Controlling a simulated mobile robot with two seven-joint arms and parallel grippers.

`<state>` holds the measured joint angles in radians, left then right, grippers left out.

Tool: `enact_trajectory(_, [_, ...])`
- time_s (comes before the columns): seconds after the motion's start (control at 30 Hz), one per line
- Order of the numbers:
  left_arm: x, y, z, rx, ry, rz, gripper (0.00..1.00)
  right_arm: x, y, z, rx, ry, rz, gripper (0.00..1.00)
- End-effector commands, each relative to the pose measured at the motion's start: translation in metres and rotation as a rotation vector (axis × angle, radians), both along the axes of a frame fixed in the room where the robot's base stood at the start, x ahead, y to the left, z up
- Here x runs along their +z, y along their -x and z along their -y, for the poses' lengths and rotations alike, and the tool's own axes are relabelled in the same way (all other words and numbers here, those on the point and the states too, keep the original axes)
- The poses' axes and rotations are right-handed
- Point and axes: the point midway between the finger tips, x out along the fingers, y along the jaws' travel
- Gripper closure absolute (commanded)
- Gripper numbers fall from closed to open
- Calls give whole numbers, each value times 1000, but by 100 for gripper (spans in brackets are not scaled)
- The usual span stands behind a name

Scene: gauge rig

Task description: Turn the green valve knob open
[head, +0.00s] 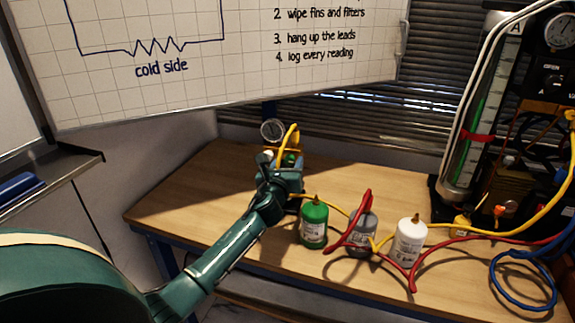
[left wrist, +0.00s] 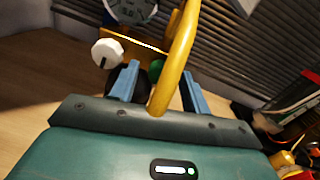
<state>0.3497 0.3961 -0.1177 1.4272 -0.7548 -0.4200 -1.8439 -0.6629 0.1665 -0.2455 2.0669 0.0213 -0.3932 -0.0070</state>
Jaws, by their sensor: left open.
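The green valve knob (head: 290,159) is on the small gauge rig at the back of the table. In the left wrist view the green knob (left wrist: 156,68) shows between my fingers, partly hidden by a yellow hose. My left gripper (head: 279,165) is just in front of the rig. In the left wrist view the blue fingers of my left gripper (left wrist: 160,72) are apart, with the hose crossing between them. Whether a finger touches the knob or hose cannot be told. My right gripper is in neither view.
A white knob (left wrist: 107,52) sits left of the green one, below a round gauge (head: 272,130). Green (head: 314,225), grey (head: 362,236) and white (head: 409,243) bottles stand to the right, with red and yellow hoses around them. The table's left part is clear.

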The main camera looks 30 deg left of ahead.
Motion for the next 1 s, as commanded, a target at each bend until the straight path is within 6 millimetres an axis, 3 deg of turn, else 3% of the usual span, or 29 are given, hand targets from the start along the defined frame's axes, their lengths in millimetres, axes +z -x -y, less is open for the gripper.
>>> enact_trajectory(0.17, [0,0,0,0,0,0,53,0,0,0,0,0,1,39])
enact_trajectory(0.7, [0,0,0,0,0,0,96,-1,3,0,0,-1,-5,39])
enact_trajectory(1.0, [0,1,0,0,30,10,98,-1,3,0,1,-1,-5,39])
